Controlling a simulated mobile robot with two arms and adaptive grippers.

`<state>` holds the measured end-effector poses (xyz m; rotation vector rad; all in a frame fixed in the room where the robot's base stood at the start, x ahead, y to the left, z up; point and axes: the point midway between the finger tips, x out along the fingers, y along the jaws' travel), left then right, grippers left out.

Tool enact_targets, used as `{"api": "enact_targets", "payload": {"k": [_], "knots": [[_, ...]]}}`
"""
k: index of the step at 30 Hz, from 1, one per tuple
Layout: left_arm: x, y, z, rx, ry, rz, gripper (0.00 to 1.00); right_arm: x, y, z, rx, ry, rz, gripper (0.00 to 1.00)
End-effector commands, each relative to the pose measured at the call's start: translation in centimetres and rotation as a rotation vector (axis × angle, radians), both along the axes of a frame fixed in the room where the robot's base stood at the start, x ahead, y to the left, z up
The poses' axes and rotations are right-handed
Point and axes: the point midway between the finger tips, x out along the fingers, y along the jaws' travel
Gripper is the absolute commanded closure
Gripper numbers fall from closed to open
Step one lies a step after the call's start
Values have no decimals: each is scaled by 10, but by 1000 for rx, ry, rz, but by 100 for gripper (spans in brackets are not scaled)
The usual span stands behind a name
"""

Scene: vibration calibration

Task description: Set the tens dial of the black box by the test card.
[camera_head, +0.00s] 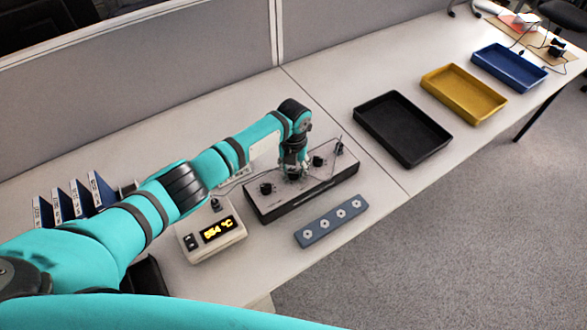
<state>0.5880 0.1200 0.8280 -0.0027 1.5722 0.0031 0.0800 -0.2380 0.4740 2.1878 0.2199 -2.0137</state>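The black box (315,191) is a long low case with a dark front and a lighter top, standing on the table in the middle of the view. Black knobs show on its top: one at the left (266,188) and others to the right (317,161). My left gripper (292,175) points down at the box top, between the left knob and the right ones. It hides what is beneath it, and its fingers are too small to tell open from shut. A pale card-like thing (264,149) is partly hidden behind my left arm; I cannot read it. My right gripper is not in view.
A beige meter (212,238) with a lit yellow display stands left of the box. A blue-grey strip (331,221) with several pale round fittings lies in front. Black (402,128), yellow (464,94) and blue (508,68) trays stand right. Blue binders (80,199) stand left.

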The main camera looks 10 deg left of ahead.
Motion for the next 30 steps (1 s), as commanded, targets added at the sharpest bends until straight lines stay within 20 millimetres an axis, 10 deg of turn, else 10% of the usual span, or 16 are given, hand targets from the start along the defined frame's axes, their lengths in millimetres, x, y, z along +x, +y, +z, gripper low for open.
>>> {"api": "enact_targets", "payload": {"k": [8,30], "knots": [[0,0,0,0,0,0,99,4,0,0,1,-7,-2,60],[1,-1,2,-2,-1,336,100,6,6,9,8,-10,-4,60]]}}
